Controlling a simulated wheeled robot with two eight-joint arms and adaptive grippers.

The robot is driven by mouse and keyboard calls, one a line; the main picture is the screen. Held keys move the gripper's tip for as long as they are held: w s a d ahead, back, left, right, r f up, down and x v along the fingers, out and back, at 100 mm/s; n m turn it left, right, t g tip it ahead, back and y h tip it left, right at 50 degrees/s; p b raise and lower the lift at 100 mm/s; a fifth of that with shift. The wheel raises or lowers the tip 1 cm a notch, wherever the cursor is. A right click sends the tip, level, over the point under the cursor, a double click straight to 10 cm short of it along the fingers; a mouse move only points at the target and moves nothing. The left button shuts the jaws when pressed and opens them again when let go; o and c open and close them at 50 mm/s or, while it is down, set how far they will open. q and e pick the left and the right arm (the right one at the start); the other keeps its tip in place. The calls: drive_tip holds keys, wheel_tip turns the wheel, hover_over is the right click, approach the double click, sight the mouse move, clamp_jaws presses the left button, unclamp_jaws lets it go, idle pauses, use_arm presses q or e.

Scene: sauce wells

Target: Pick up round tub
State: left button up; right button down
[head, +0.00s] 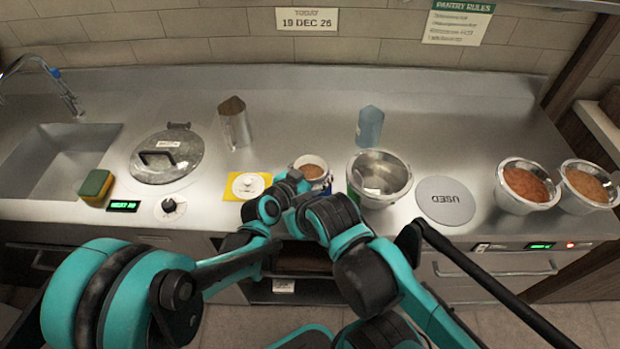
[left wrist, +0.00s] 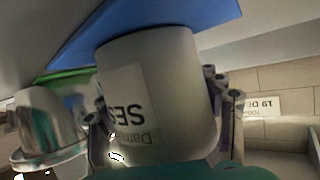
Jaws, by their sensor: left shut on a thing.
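The round tub (head: 312,168) is a small pale tub with brown contents, standing near the middle of the steel counter in the head view. In the left wrist view the tub (left wrist: 158,85) fills the middle, with a label lettered "SES" upside down. My left gripper (head: 301,184) is at the tub's near side in the head view, with its wrist hiding part of the tub. In the left wrist view the fingers (left wrist: 160,115) sit on both sides of the tub, shut on it. A blue mat (left wrist: 80,38) lies at the tub's base; I cannot tell whether they touch. My right gripper is not in view.
A steel pot (head: 379,175) stands just right of the tub. A yellow mat (head: 238,187) with a small white lid lies to the left. A blue cup (head: 369,126) stands behind, and a grey USED disc (head: 446,199) lies farther right.

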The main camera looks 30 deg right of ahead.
use_arm(q)
wheel_tip(320, 180, up, 10)
drive_tip(key=p, duration=0.4)
drive_tip(key=shift+c, duration=0.2)
